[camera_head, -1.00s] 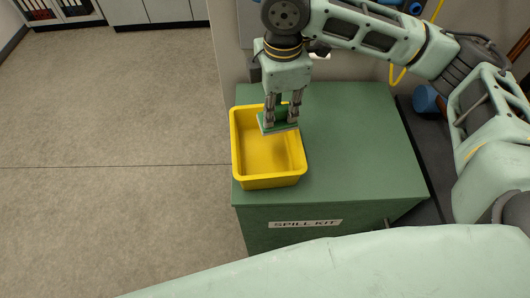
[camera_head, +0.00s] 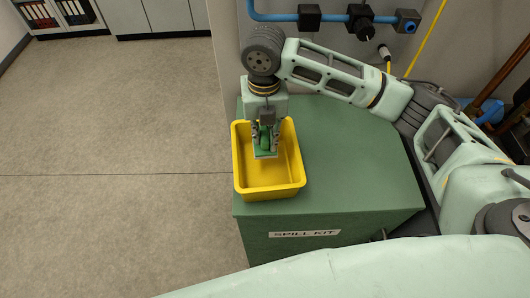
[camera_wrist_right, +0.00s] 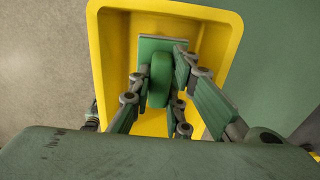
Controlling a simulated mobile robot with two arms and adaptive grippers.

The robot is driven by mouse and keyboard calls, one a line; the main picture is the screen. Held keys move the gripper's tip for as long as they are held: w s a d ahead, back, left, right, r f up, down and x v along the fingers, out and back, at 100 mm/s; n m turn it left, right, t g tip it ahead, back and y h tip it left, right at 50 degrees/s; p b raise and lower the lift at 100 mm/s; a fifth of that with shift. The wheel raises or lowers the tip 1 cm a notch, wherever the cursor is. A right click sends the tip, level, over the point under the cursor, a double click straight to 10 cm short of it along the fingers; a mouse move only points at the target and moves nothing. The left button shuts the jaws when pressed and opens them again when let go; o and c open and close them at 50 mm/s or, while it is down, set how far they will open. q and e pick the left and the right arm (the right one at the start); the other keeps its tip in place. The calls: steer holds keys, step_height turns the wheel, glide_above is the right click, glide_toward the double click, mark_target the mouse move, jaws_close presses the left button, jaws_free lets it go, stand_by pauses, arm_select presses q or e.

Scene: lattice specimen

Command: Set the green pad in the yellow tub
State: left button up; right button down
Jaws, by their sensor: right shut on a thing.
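The yellow tub (camera_head: 268,191) stands open on the green cabinet top, near its left edge. My right gripper (camera_head: 266,139) points down within the tub's outline and is shut on the green pad (camera_head: 265,154). In the right wrist view the pad (camera_wrist_right: 150,47) is a flat green plate with a raised grip, and the fingers (camera_wrist_right: 160,78) close on that grip from both sides. The tub's yellow walls (camera_wrist_right: 222,30) surround the pad there. I cannot tell whether the pad touches the tub's floor. My left gripper is not in view.
The green cabinet (camera_head: 355,165) has a "SPILL KIT" label (camera_head: 304,233) on its front and free top surface right of the tub. A blue pipe with black fittings (camera_head: 310,17) runs along the wall behind. Open floor (camera_head: 120,130) lies to the left.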

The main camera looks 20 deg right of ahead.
mark_target(264, 132)
step_height(264, 132, down, 6)
steer(key=shift+p, duration=0.7)
steer(key=shift+f, duration=0.25)
steer(key=c, duration=1.7)
jaws_free()
steer(key=shift+f, duration=0.1)
steer(key=shift+o, duration=0.2)
step_height(264, 132, up, 11)
steer(key=b, duration=0.3)
steer(key=shift+r, duration=0.65)
